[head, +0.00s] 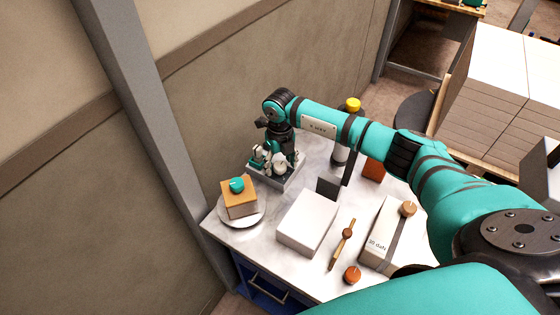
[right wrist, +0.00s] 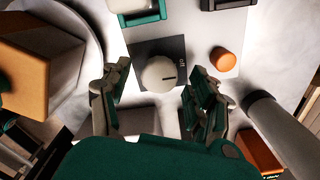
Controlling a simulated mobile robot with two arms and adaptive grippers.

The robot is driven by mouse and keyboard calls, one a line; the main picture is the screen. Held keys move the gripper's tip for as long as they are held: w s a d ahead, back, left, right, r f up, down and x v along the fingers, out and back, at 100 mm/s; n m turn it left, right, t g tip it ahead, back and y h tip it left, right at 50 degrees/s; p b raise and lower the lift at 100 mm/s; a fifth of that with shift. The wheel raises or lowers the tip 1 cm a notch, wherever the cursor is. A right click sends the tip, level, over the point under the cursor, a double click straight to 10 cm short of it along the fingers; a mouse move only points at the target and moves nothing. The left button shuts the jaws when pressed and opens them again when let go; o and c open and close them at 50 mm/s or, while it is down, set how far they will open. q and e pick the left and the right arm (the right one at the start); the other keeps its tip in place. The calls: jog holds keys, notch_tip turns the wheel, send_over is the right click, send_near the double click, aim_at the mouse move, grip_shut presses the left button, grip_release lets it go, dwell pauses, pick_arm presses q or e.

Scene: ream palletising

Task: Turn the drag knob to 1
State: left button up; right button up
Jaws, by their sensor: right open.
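The drag knob (right wrist: 158,73) is a round pale knob on a dark panel (right wrist: 146,49) in the right wrist view. A dark pointer mark sits on its right side, and lettering that seems to read "off" stands to its right. My right gripper (right wrist: 152,82) is open, with one finger on each side of the knob and visible gaps to it. In the head view my right gripper (head: 274,160) points down over a grey base (head: 286,179) at the table's back left, where its fingers largely hide the knob. My left gripper is not in view.
On the marble table, a plate (head: 226,216) bears a tan block (head: 239,203). A white box (head: 307,222), a brass bar (head: 342,245) and a strapped box (head: 379,243) stand nearer. A yellow-capped bottle (head: 342,150) stands behind my arm. Stacked reams (head: 490,115) are at right.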

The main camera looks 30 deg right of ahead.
jog(key=c, duration=1.1)
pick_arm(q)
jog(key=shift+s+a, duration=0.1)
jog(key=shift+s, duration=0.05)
pick_arm(e)
jog(key=shift+c, duration=0.2)
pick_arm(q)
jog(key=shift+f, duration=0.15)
pick_arm(e)
jog(key=shift+m, duration=0.6)
jog(key=m+b, duration=0.1)
jog(key=m, duration=0.3)
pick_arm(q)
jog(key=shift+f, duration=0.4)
pick_arm(e)
jog(key=m, duration=0.6)
jog(key=shift+m, duration=0.4)
